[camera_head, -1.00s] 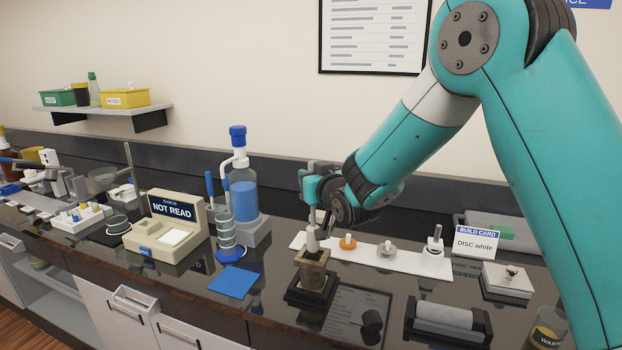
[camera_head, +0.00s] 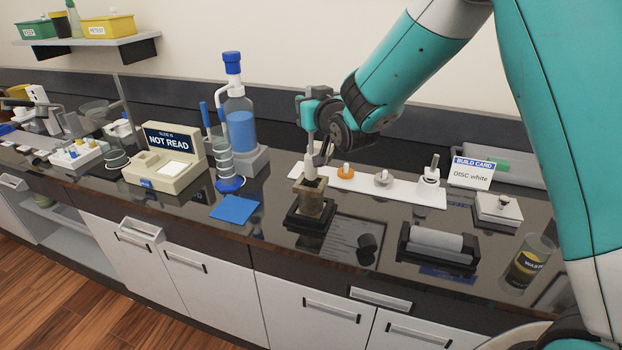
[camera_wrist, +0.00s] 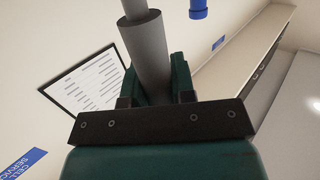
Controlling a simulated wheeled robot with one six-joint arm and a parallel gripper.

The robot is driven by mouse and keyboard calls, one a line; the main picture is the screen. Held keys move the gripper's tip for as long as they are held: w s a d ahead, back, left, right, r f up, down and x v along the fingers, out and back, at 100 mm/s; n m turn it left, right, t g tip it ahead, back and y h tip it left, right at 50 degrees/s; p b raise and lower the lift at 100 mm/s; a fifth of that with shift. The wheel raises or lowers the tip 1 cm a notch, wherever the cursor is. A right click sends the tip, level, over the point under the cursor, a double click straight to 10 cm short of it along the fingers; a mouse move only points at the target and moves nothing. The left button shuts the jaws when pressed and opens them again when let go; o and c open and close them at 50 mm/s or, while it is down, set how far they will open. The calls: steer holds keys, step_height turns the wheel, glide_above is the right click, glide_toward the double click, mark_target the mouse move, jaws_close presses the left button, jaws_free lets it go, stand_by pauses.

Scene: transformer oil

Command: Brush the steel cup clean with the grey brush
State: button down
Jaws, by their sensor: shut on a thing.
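My gripper (camera_head: 311,117) is shut on the handle of the grey brush (camera_head: 311,158) above the counter. In the wrist view, the grey shaft of the brush (camera_wrist: 149,50) stands between my two dark jaws (camera_wrist: 157,88). How far the tip reaches inside is hidden. The cup stands on a black base (camera_head: 300,224).
A white strip (camera_head: 405,192) behind holds an orange-capped piece (camera_head: 345,172) and other small parts. A black tray with a grey roller (camera_head: 436,241) and a waste beaker (camera_head: 526,262) stand right. A blue mat (camera_head: 235,209) and blue-liquid bottle (camera_head: 240,125) stand left.

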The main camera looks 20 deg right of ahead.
mark_target(310, 137)
steer(key=shift+f+b, duration=4)
steer(key=shift+f, duration=0.05)
steer(key=shift+w+d, duration=0.2)
steer(key=shift+w, duration=0.05)
step_height(310, 137, up, 5)
steer(key=p, duration=0.2)
step_height(310, 137, down, 5)
steer(key=b, duration=0.5)
steer(key=shift+f, duration=0.1)
step_height(310, 137, up, 5)
steer(key=p, duration=0.3)
step_height(310, 137, down, 5)
steer(key=b, duration=0.5)
steer(key=r+p, duration=0.1)
steer(key=p, duration=0.3)
